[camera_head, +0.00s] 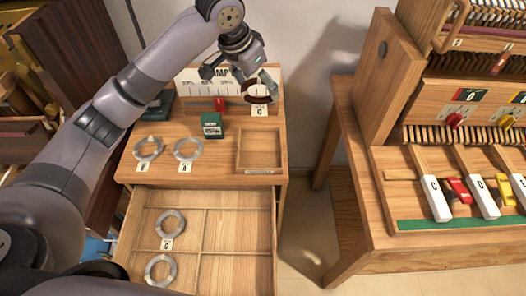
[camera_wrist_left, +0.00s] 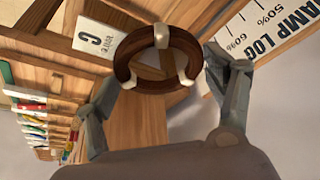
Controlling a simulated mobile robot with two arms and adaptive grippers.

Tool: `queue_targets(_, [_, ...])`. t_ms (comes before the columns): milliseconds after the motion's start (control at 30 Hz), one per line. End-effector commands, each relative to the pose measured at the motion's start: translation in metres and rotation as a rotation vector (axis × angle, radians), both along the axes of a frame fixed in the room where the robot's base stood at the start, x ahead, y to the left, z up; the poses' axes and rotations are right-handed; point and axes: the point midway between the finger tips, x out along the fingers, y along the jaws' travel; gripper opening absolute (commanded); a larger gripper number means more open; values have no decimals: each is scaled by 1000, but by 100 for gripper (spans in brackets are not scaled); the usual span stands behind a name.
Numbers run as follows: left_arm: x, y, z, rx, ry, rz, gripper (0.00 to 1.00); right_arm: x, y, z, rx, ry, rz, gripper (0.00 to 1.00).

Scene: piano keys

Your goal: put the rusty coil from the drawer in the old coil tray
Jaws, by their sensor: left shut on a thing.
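A rusty brown coil (camera_head: 257,92) with pale clips and a white tag marked C is at my left gripper (camera_head: 243,84), above the back right of the cabinet top. In the left wrist view the coil (camera_wrist_left: 124,66) sits between the two widely spread fingers of my left gripper (camera_wrist_left: 160,95), which is shut on it. The coil appears raised off the surface. A shallow square wooden tray (camera_head: 238,152) with a small front label, seemingly the old coil tray, lies empty on the cabinet top. The open drawer (camera_head: 236,228) is below it. My right gripper is not in view.
Two grey coils (camera_head: 187,149) with tags lie on the cabinet top, left of a green box (camera_head: 211,125). Two more grey coils (camera_head: 170,223) lie in the drawer's left compartments. A chart board (camera_head: 200,80) stands behind. A wooden piano-key bench (camera_head: 350,190) stands to the right.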

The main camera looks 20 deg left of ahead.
Motion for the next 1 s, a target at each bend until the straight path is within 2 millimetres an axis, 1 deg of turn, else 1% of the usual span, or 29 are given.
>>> queue_targets(67, [4,-1,-8,-2,1,-16,45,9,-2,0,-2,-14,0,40])
queue_targets(167, [3,0,-28,0,2,-20,45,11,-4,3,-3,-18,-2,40])
queue_targets(400, [2,0,-93,1,4,-20,45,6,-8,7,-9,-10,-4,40])
queue_targets(500, [2,0,-118,0,2,-19,45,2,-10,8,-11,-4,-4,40])
queue_targets(600, [3,0,-138,0,1,-19,45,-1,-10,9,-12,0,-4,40])
queue_targets(700, [3,0,-150,0,-1,-19,45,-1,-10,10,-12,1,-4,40])
queue_targets(867, [3,0,-163,0,-1,-19,45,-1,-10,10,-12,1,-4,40])
queue_targets(1000, [2,0,-186,0,1,-18,45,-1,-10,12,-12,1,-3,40])
